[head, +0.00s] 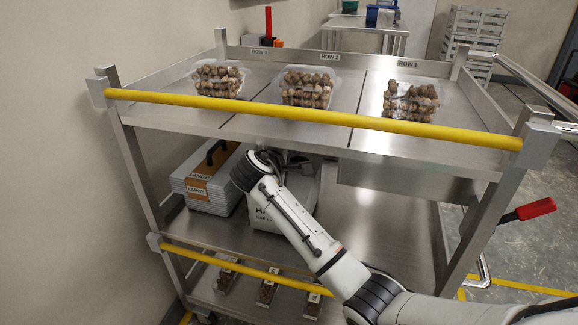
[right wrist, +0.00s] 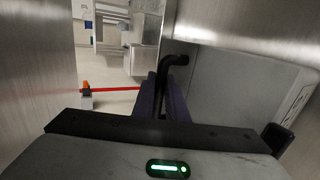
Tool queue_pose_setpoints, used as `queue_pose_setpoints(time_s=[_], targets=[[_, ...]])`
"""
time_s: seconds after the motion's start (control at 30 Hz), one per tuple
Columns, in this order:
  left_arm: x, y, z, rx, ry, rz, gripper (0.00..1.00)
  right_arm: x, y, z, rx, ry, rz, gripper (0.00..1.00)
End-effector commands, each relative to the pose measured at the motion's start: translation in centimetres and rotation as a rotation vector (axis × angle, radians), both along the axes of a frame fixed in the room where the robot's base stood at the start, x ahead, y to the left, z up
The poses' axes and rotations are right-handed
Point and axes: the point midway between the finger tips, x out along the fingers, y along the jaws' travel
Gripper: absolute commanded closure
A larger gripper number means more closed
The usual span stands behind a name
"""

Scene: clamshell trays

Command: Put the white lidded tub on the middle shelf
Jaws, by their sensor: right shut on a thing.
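The white lidded tub (head: 310,188) is at the middle shelf (head: 365,225), right of the grey labelled boxes, with dark print on its front. My right arm crosses in front and hides much of it, including most of its lid. My right gripper (head: 298,163) is at the tub's top, under the top shelf. In the right wrist view, the gripper (right wrist: 168,98) is shut on a black bent handle (right wrist: 176,60) beside the tub's pale wall (right wrist: 228,85). I cannot tell whether the tub's base touches the shelf. My left gripper is out of view.
Grey-white boxes (head: 207,180) marked LARGE fill the middle shelf's left. The top shelf (head: 345,125) holds three clear trays of brown round items, close above my gripper. Yellow bars (head: 315,117) edge the cart's front. The middle shelf's right is clear. Small packs (head: 266,291) lie below.

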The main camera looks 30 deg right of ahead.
Motion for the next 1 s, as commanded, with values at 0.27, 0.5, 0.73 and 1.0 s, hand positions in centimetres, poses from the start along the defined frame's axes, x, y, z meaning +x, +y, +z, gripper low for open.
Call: queue_pose_setpoints(time_s=[0.27,0.5,0.73,1.0], targets=[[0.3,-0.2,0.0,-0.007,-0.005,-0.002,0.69,1.0,-1.3,-0.1,-0.004,-0.010,0.002,1.00],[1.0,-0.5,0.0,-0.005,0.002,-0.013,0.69,1.0,-1.2,-1.0,-0.004,-0.010,0.002,1.00],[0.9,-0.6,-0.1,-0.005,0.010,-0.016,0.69,1.0,-1.2,-1.1,-0.003,-0.008,0.003,1.00],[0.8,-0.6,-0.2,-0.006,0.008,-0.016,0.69,0.8,-1.1,-1.8,0.003,0.006,0.001,0.69]])
